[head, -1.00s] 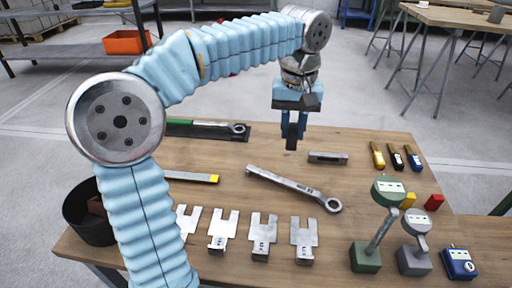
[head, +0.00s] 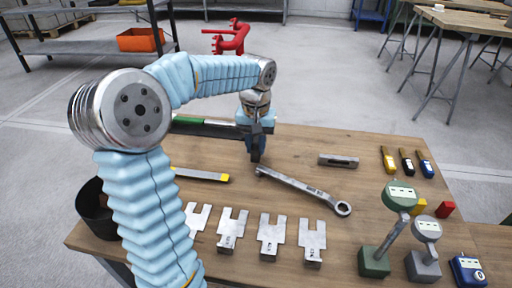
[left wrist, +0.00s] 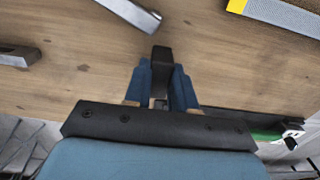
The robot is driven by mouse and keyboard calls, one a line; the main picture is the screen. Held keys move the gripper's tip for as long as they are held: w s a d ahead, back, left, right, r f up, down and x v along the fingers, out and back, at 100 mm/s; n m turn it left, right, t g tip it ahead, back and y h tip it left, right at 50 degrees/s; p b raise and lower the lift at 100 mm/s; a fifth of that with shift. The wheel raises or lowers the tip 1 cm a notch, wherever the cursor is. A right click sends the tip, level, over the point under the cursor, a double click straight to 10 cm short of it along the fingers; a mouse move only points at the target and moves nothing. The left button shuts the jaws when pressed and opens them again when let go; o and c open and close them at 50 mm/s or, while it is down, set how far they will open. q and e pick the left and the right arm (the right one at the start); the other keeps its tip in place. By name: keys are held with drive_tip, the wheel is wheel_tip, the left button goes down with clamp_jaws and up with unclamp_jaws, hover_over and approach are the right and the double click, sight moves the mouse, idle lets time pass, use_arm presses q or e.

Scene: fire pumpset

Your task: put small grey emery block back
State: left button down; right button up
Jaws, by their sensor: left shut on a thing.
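My left gripper (head: 256,136) is shut on a small dark grey block, the emery block (head: 256,154), above the back left part of the wooden table. In the left wrist view the block (left wrist: 161,60) sticks out between the two blue fingers (left wrist: 161,85). It appears held above the wood, though the exact gap is hard to tell. A dark tray or mat (head: 205,130) with a green-handled tool lies at the back left, partly hidden by my arm and gripper. My right gripper is not in view.
A large wrench (head: 305,190) lies mid-table, with a grey metal bar (head: 338,160) behind it. A yellow-ended file (head: 205,175), several slotted plates (head: 271,235), gauges (head: 375,262) and a black bin (head: 93,207) surround the working area. Bare wood shows around the wrench.

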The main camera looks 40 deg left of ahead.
sight(256, 147)
use_arm(q)
drive_tip(key=shift+f, duration=0.65)
drive_tip(key=shift+f, duration=0.1)
drive_tip(key=c, duration=0.9)
unclamp_jaws()
drive_tip(key=shift+c, duration=0.2)
wheel_tip(256, 147, up, 12)
drive_tip(key=shift+d, duration=0.1)
